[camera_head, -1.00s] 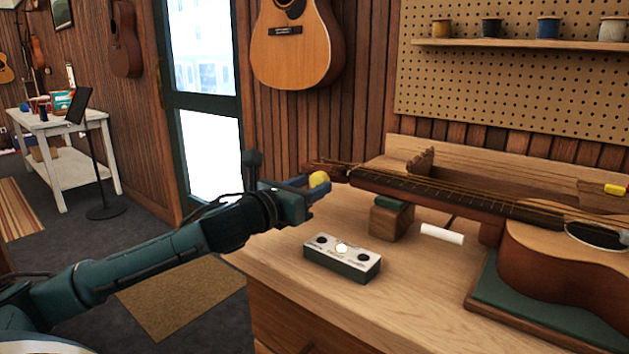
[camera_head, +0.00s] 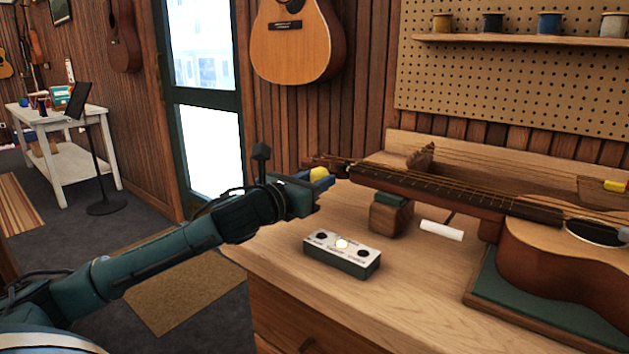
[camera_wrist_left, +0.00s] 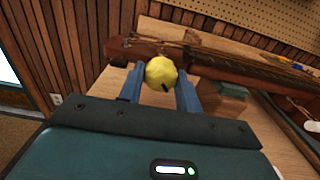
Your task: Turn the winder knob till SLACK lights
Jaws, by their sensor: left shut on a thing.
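The yellow winder knob (camera_head: 319,173) sits at the headstock end of the stringed instrument (camera_head: 540,250) lying on the bench. My left gripper (camera_head: 322,181) is shut on the knob. In the wrist view the round knob (camera_wrist_left: 161,73) sits between the two blue fingers of the gripper (camera_wrist_left: 160,88), with a dark mark on its lower side. A small indicator box (camera_head: 342,265) stands on the bench below, with a row of three lamps. The middle lamp (camera_head: 342,244) glows pale yellow; the outer two are dark. Its labels are too small to read. My right gripper is out of view.
A wooden neck block (camera_head: 390,219) supports the neck, and a white roll (camera_head: 441,231) lies beside it. A green-padded cradle (camera_head: 520,315) holds the body. The bench front (camera_head: 290,275) is clear around the box. A shelf (camera_head: 520,42) with spools is above.

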